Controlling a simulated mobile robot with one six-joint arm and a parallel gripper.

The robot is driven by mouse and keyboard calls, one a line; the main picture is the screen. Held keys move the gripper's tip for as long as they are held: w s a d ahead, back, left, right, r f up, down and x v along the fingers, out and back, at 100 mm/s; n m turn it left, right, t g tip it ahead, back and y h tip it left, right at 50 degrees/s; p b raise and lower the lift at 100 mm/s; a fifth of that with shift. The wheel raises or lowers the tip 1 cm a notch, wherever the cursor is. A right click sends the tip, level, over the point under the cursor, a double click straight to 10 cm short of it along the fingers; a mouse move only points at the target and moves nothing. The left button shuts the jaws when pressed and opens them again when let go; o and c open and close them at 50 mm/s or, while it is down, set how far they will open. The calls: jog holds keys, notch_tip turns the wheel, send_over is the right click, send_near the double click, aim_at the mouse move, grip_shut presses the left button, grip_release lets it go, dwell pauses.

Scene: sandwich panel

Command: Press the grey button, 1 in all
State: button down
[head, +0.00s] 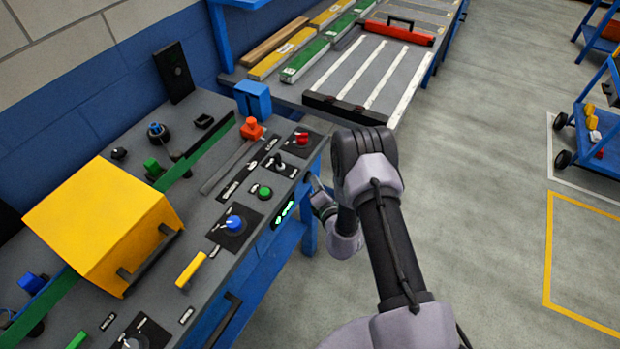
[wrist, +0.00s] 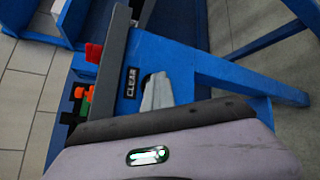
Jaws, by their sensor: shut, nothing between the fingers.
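My gripper (head: 318,195) is low beside the front right edge of the control panel (head: 222,105), partly hidden by my own arm in the head view. In the wrist view its pale grey fingers (wrist: 158,93) are together and empty. They point at the blue front of the bench, right beside a black label reading CLEAR (wrist: 131,84). I cannot make out the grey button in either view; the fingers cover the area beside the label. I cannot tell whether the fingertips touch anything.
On the panel stand a yellow box (head: 105,222), a blue button (head: 234,223), a green button (head: 265,192), a red knob (head: 302,138) and an orange-red control (head: 252,128). A blue bench leg (head: 309,228) is close to my gripper. Open floor (head: 470,190) lies to the right.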

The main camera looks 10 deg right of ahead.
jog(key=shift+s+d, duration=0.5)
jog(key=shift+d, duration=0.1)
jog(key=s+d, duration=0.1)
jog(key=d, duration=0.1)
jog(key=s+d, duration=0.2)
dwell(0.4)
dwell(0.7)
